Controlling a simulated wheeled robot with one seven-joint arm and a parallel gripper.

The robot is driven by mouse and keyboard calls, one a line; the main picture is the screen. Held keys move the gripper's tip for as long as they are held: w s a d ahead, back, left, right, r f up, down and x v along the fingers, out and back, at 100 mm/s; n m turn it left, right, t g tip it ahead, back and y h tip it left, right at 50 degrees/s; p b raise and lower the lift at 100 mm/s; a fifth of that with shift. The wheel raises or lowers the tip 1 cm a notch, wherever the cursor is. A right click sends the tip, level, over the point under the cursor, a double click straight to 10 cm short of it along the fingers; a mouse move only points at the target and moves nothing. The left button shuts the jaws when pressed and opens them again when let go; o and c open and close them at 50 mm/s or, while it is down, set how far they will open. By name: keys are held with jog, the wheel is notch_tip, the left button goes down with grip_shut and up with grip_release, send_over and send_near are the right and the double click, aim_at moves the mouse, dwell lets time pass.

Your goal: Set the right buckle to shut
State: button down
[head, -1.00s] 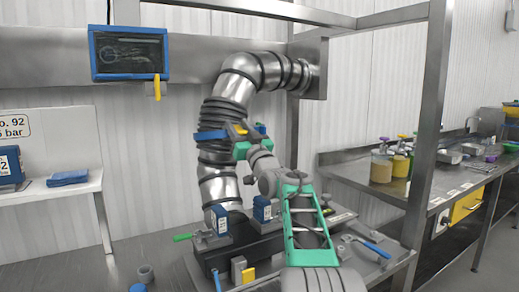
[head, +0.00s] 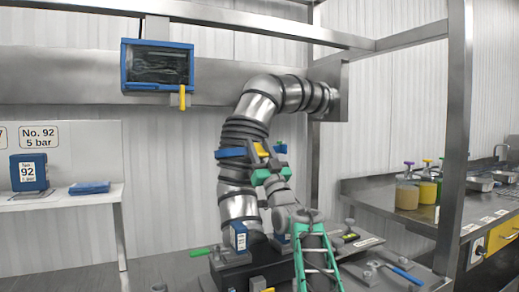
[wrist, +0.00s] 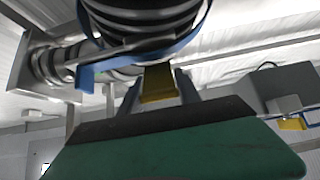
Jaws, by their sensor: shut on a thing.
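A jointed metal pipe (head: 257,103) with black ribbed sleeves bends down from the wall fixture. A blue strap (head: 230,153) goes around its upright part, and a yellow buckle tab (head: 261,149) shows at its front. My gripper (head: 265,162), with green and grey parts, is at this tab. In the wrist view, the yellow tab (wrist: 157,83) sits between my two grey fingers (wrist: 157,90), and the blue strap (wrist: 150,50) curves around the dark ribbed sleeve just above. My gripper is shut on the tab. The strap's far side is hidden behind the pipe.
A dark base with blue blocks (head: 239,236) and a green handle (head: 200,252) stands below the pipe. A blue-handled tool (head: 405,273) lies to its right. A steel post (head: 456,140) stands at right, before a counter with jars (head: 407,190). A framed screen (head: 157,65) hangs upper left.

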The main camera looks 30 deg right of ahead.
aim_at(263, 156)
jog(key=c, duration=0.8)
grip_release()
jog(key=shift+c, duration=0.2)
jog(key=b+v, duration=0.2)
jog(key=v, duration=0.6)
jog(key=shift+r, duration=0.1)
jog(key=shift+c, duration=0.5)
